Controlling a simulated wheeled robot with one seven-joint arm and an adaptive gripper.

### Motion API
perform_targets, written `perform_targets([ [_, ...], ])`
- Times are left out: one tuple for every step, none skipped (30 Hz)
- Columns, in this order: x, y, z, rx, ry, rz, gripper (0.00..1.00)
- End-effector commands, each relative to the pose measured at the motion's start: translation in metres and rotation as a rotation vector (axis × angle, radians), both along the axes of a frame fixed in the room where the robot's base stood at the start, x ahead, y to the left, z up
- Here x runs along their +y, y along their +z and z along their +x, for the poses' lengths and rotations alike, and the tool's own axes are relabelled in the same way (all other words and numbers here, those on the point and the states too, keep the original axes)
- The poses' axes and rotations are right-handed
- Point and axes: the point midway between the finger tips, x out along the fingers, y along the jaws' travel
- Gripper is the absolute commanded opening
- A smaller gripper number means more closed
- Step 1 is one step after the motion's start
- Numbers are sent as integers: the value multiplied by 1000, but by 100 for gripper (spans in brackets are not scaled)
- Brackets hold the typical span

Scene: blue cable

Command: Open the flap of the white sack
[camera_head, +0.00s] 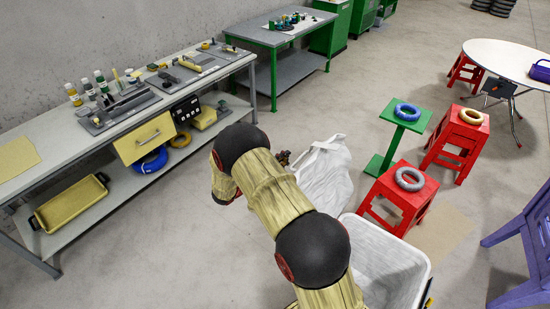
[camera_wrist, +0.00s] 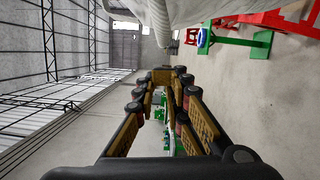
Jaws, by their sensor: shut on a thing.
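The white sack (camera_head: 328,180) stands on the floor right of my arm in the head view, with a peaked, folded top. My gripper (camera_head: 283,158) is at the sack's upper left side, mostly hidden behind my arm. In the wrist view the pale cloth of the sack (camera_wrist: 200,10) fills the top edge, close above the fingers. My gripper (camera_wrist: 163,76) has its fingertips drawn together there, shut on the sack's flap. The pinched cloth itself is hard to make out between the tips.
A white bin (camera_head: 392,262) stands in front of the sack. Red stools (camera_head: 400,195) and a green stand (camera_head: 407,128) with rings are to the right. A long workbench (camera_head: 60,150) with tools runs along the left wall. The floor between bench and sack is clear.

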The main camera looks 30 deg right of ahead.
Motion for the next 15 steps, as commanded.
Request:
perform_targets([
  [-2,0,-5,2,-1,0,0],
  [-2,1,-7,1,-1,0,0],
  [-3,1,-9,0,-1,0,0],
  [-3,1,-10,0,-1,0,0],
  [-4,1,-11,0,-1,0,0],
  [-4,1,-12,0,-1,1,0],
  [-4,1,-12,0,-1,0,0],
  [-4,1,-12,0,0,0,0],
  [-4,1,-12,0,0,0,0],
  [-4,1,-12,0,0,0,0],
  [-4,1,-12,0,0,0,0],
  [-4,1,-12,0,0,0,0],
  [-4,1,-12,0,0,0,0],
  [-4,1,-12,0,0,0,0],
  [-4,1,-12,0,0,0,0],
])
